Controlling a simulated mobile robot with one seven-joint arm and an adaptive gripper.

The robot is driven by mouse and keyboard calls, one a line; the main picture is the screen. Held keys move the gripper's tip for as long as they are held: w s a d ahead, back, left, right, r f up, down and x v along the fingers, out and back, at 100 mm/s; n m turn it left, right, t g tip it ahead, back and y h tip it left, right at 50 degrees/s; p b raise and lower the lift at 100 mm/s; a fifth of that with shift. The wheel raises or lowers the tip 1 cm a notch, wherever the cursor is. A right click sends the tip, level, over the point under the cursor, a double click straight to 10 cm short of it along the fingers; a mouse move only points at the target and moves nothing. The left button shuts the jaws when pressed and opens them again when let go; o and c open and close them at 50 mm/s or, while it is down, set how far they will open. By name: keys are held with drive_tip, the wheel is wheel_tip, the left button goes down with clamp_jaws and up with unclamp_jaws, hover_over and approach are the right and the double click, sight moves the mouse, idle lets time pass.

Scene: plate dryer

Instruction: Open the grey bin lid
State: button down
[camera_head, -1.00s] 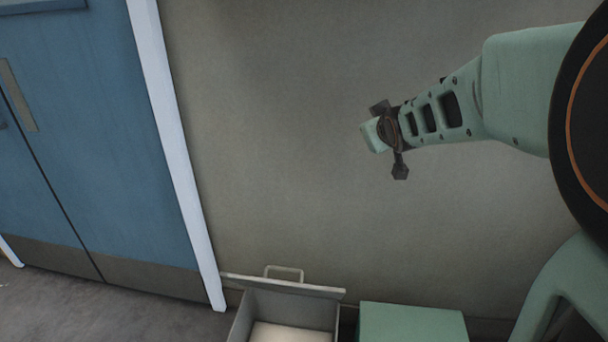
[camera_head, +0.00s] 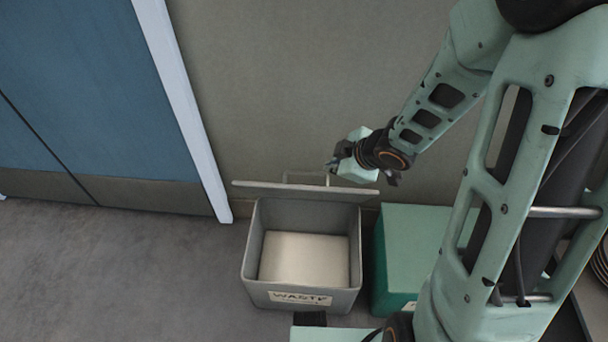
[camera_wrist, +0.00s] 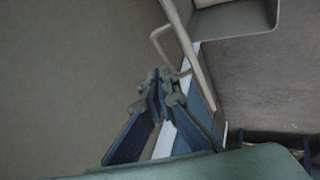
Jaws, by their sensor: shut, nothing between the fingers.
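The grey bin (camera_head: 253,275), labelled WASTE, stands on the floor against the wall, with its mouth open and a pale interior showing. Its grey lid (camera_head: 270,190) stands raised at the back edge, seen nearly edge-on. The lid's loop handle (camera_head: 290,177) sticks out behind it. My gripper (camera_head: 331,165) is shut and empty, just behind and above the right part of the raised lid, close to the handle. In the wrist view my shut fingertips (camera_wrist: 161,76) show close to the handle (camera_wrist: 156,38) and lid (camera_wrist: 190,50); I cannot tell whether they touch.
A green bin (camera_head: 410,235) stands right beside the grey bin. The wall (camera_head: 300,80) is close behind. A blue door (camera_head: 80,90) with a white frame (camera_head: 180,90) is at the left. The floor (camera_head: 130,270) left of the bin is clear.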

drive_tip(key=w+a+f+b, duration=0.1)
drive_tip(key=f, duration=0.1)
drive_tip(key=a+f+b, duration=0.1)
drive_tip(key=f+b, duration=0.1)
drive_tip(key=f, duration=0.1)
drive_tip(key=w+a+f+b, duration=0.1)
drive_tip(key=a+f+b, duration=0.1)
drive_tip(key=f, duration=0.1)
drive_tip(key=shift+w+f, duration=0.2)
drive_tip(key=shift+w, duration=0.15)
drive_tip(key=shift+b+x, duration=0.45)
drive_tip(key=shift+x, duration=0.3)
drive_tip(key=shift+w, duration=0.1)
drive_tip(key=shift+r, duration=0.1)
